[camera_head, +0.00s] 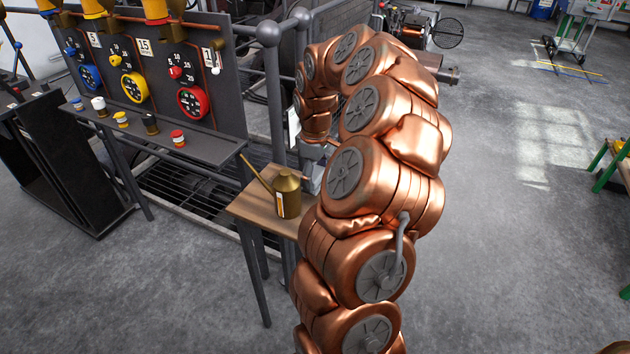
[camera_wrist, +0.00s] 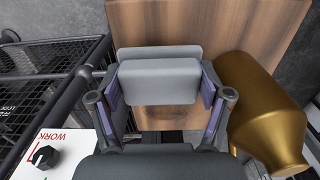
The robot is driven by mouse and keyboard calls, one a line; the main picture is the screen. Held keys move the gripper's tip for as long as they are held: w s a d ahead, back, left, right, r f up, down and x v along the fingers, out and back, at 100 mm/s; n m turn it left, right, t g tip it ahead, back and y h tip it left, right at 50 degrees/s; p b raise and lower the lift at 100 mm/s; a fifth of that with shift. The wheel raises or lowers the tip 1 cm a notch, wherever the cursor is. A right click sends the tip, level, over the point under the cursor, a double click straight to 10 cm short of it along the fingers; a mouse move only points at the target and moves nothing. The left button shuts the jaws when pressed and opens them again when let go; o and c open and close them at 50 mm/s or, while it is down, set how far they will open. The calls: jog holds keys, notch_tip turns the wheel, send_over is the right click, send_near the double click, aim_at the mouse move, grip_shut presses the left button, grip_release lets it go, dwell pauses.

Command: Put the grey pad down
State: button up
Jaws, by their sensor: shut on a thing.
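The grey pad (camera_wrist: 158,80) is a pale grey block with a flat plate along its far side, seen in the wrist view. My gripper (camera_wrist: 161,92) is shut on it, with one purple-lined finger at its left end and one at its right end. The pad is over the wooden top of a small table (camera_wrist: 225,25); I cannot tell whether it touches the wood.
A brass oil can (camera_head: 287,190) stands on the small table; in the wrist view the can (camera_wrist: 265,110) is close to the right finger. A white WORK panel with a black knob (camera_wrist: 45,157) is at lower left. A dial panel (camera_head: 150,65) stands behind a narrow shelf (camera_head: 205,140).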

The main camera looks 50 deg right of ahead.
aim_at(315, 173)
jog(key=shift+f, duration=0.9)
jog(key=shift+f, duration=0.15)
jog(key=o, duration=1.1)
jog(key=shift+c, duration=0.2)
notch_tip(315, 173, up, 11)
jog(key=shift+r, duration=0.65)
